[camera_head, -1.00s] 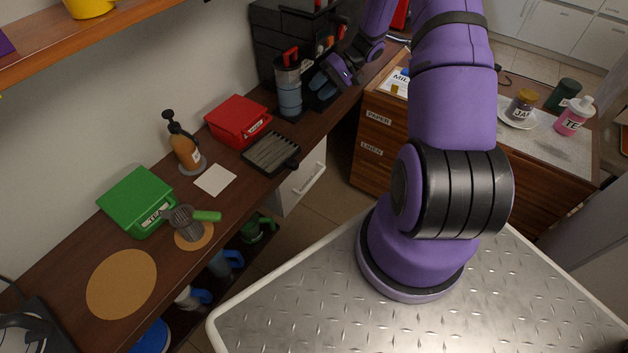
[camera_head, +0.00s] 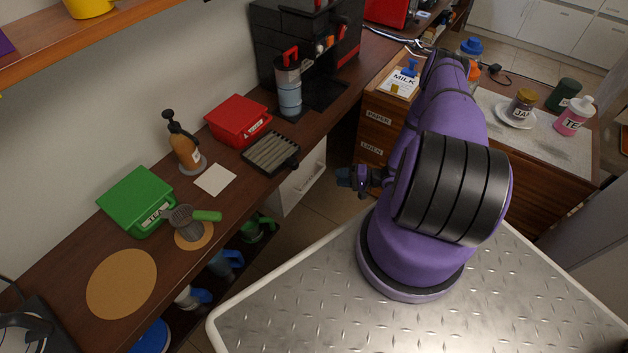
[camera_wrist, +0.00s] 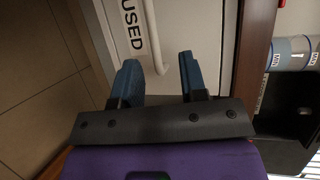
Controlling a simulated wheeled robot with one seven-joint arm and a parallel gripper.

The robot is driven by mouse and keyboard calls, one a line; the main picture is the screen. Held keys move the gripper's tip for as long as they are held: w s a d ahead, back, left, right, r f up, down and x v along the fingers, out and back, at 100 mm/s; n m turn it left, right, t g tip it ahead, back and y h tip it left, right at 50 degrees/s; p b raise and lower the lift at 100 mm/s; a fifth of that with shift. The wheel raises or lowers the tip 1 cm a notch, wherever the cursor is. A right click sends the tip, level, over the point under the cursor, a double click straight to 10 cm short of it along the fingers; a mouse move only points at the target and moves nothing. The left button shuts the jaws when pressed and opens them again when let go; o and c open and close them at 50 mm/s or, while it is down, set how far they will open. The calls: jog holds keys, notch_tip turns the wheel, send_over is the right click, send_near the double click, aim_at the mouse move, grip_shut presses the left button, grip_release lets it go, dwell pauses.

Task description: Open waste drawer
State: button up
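The waste drawer is a white front (camera_head: 290,190) under the wooden counter, with a pale bar handle (camera_head: 311,180); it looks closed. In the wrist view the white front (camera_wrist: 195,25) bears a label reading "USED" (camera_wrist: 132,25), and a white bar handle (camera_wrist: 152,38) runs beside it. My gripper (camera_head: 343,177) is low in front of the drawer, just right of the handle in the head view. In the wrist view its two blue fingers (camera_wrist: 160,80) are apart, with the handle's end showing between them. I cannot tell whether they touch it.
The wooden counter (camera_head: 225,195) above holds a coffee machine (camera_head: 310,40), a slatted drip tray (camera_head: 270,152) and a red box (camera_head: 237,120). A wooden cabinet (camera_head: 372,130) stands to the right. A metal-topped surface (camera_head: 310,305) is in front.

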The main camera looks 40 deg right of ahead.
aim_at(314, 179)
jog(key=x, duration=0.7)
jog(key=f+x, duration=0.1)
jog(key=x, duration=0.2)
jog(key=shift+a+f, duration=0.15)
jog(key=shift+a, duration=0.2)
grip_shut()
